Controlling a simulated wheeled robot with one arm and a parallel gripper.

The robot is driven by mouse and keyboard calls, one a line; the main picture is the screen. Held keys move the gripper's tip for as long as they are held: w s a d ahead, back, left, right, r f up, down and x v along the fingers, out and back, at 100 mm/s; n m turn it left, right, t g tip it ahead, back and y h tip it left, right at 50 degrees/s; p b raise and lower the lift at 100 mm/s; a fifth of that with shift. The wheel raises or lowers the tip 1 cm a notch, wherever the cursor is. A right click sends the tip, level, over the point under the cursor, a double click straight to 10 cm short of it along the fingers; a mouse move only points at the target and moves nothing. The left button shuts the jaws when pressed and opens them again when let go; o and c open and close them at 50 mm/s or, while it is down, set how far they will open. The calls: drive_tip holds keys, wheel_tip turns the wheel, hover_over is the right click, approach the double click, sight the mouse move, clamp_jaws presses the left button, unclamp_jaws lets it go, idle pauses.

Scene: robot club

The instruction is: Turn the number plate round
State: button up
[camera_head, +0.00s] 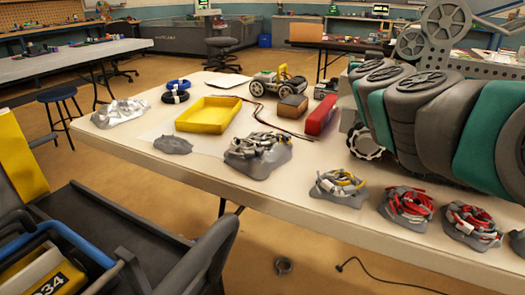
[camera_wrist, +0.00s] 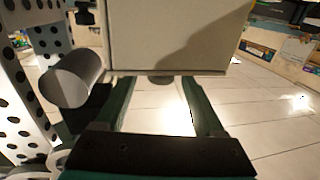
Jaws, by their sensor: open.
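A dark plate with pale digits reading "034" (camera_head: 47,285) shows at the lower left edge of the head view. It is on a yellow part inside a dark frame with a blue bar, and the frame's edge cuts it off. My gripper (camera_wrist: 154,88) shows in the wrist view with its two dark green fingers apart and nothing visibly held between them. A pale box-like block (camera_wrist: 170,38) is just beyond the fingertips; I cannot tell whether they touch. The number plate is not recognisable in the wrist view, and the gripper is not recognisable in the head view.
A white table (camera_head: 205,165) holds a yellow tray (camera_head: 208,114), a red box (camera_head: 321,115), a small wheeled robot (camera_head: 278,82) and several cable bundles. A large grey and teal form fills the right. A blue stool (camera_head: 58,94) stands left. A grey cylinder (camera_wrist: 72,78) is left of the fingers.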

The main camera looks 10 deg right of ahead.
drive_tip(key=shift+w+a+m+g+h+p, duration=0.15)
drive_tip(key=shift+m+g+h+p, duration=0.25)
drive_tip(key=shift+h, duration=0.25)
drive_tip(key=shift+s+a+m+g+h+p, duration=0.15)
drive_tip(key=shift+m+g+h, duration=0.15)
drive_tip(key=shift+m+h, duration=0.3)
drive_tip(key=shift+w+m+g+h, duration=0.2)
drive_tip(key=shift+m+g+h, duration=0.4)
drive_tip(key=shift+h, duration=0.35)
drive_tip(key=m+g+h+b, duration=0.3)
drive_tip(key=g, duration=0.1)
drive_tip(key=shift+w+a+f+m+h, duration=0.2)
drive_tip(key=shift+f+m+h, duration=0.05)
drive_tip(key=shift+m+h, duration=0.05)
drive_tip(key=m+g+h+b, duration=0.1)
drive_tip(key=m+g+b, duration=0.1)
drive_tip(key=g+b, duration=0.1)
drive_tip(key=shift+h+b, duration=0.3)
drive_tip(key=shift+b, duration=0.45)
drive_tip(key=shift+b, duration=0.4)
drive_tip(key=m+g+b, duration=0.1)
drive_tip(key=b, duration=0.2)
drive_tip(key=m+g+h+b, duration=0.1)
drive_tip(key=g+b, duration=0.1)
drive_tip(key=b, duration=0.2)
drive_tip(key=shift+w+r+g, duration=0.15)
drive_tip(key=shift+w+g, duration=0.05)
drive_tip(key=shift+g, duration=0.1)
